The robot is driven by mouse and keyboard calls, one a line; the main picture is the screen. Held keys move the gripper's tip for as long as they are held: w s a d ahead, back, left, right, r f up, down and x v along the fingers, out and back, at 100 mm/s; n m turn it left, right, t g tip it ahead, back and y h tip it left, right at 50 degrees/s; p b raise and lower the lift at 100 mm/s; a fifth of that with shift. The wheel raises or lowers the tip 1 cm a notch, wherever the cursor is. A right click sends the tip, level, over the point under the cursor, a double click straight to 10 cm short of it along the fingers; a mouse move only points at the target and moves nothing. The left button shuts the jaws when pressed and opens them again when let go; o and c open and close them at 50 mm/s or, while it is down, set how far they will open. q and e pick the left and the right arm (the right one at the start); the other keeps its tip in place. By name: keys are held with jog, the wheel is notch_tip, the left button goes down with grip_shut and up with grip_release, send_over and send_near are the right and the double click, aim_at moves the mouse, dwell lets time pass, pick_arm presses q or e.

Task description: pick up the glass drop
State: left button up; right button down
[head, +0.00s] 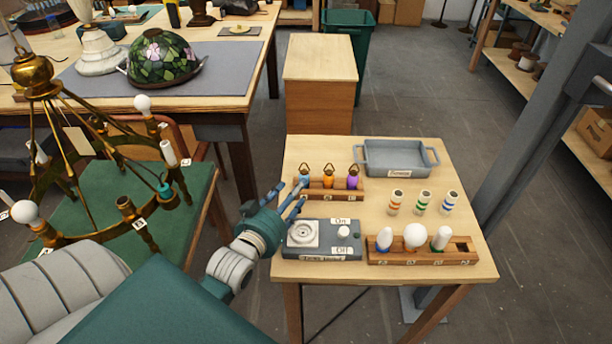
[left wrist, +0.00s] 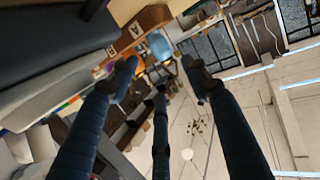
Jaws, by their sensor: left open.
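Three glass drops with wire hooks stand upright in a wooden rack (head: 340,195) on the small table: a blue drop (head: 305,178), an orange drop (head: 328,180) and a purple drop (head: 352,181). My left gripper (head: 293,195) is open at the rack's left end, with its fingertips close to the blue drop. In the left wrist view, a pale blue shape that looks like the blue drop (left wrist: 159,46) shows just past and between the spread fingertips (left wrist: 160,72). I cannot tell whether any finger touches it. My right gripper is not in view.
A grey switch box (head: 323,252) with a socket sits just below the gripper. A bulb rack (head: 420,258), striped tubes (head: 422,202) and a grey tray (head: 397,157) share the table (head: 470,235). A brass chandelier (head: 125,205) stands left of the arm.

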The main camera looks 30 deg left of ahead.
pick_arm(q)
jog(key=shift+x, duration=0.9)
jog(key=p+x, duration=0.2)
jog(key=x, duration=0.3)
jog(key=shift+w, duration=0.2)
jog(key=c, duration=1)
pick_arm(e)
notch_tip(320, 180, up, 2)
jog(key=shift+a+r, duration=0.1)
